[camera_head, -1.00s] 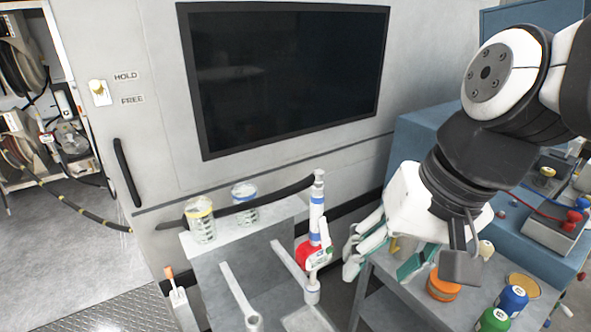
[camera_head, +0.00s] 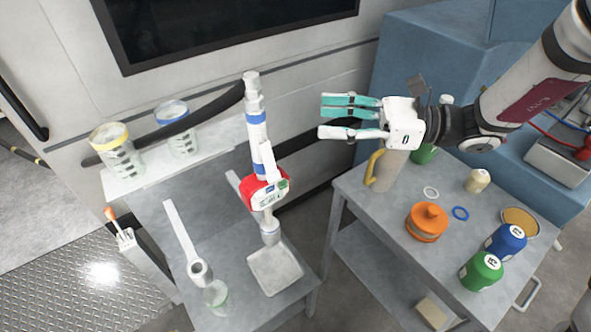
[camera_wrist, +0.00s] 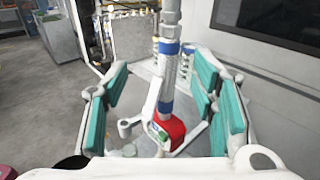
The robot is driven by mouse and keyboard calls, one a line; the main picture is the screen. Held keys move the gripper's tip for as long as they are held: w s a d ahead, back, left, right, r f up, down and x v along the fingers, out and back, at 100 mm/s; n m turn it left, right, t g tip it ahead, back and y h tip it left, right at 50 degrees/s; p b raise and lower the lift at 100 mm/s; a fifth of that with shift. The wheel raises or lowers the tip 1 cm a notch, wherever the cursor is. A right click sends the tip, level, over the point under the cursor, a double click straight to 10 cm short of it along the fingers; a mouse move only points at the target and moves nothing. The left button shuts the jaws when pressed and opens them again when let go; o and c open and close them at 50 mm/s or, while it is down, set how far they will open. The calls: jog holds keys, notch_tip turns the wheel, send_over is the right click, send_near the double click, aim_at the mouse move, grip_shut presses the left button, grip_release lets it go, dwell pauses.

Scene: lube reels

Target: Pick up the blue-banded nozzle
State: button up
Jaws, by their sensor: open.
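The blue-banded nozzle (camera_head: 256,128) stands upright, a pale tube with blue bands and a red and white body low down. Its lower end is over a square tray (camera_head: 275,272) on the left grey stand. My gripper (camera_head: 323,118) is open and empty, to the right of the nozzle's upper tube in the head view, with its teal-padded fingers pointing left at it. In the wrist view the nozzle (camera_wrist: 169,75) appears between the spread fingers of my gripper (camera_wrist: 158,98), ahead of them. I see no contact.
A yellow-rimmed cup (camera_head: 117,150) and a blue-rimmed cup (camera_head: 176,130) stand on the raised shelf behind. A dark hose or bar (camera_head: 205,122) runs past them. The right table (camera_head: 385,228) holds a beige jug (camera_head: 387,168), an orange container (camera_head: 427,222) and blue and green bottles.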

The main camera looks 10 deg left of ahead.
jog(key=w, duration=0.1)
jog(key=p, duration=0.1)
send_near(262, 108)
jog(key=a, duration=0.5)
jog(key=shift+m+t, duration=0.3)
jog(key=a, duration=0.2)
jog(key=a+p, duration=0.1)
jog(key=a, duration=0.1)
jog(key=shift+s+f, duration=0.2)
jog(key=shift+s, duration=0.2)
jog(key=shift+a, duration=0.45)
grip_shut()
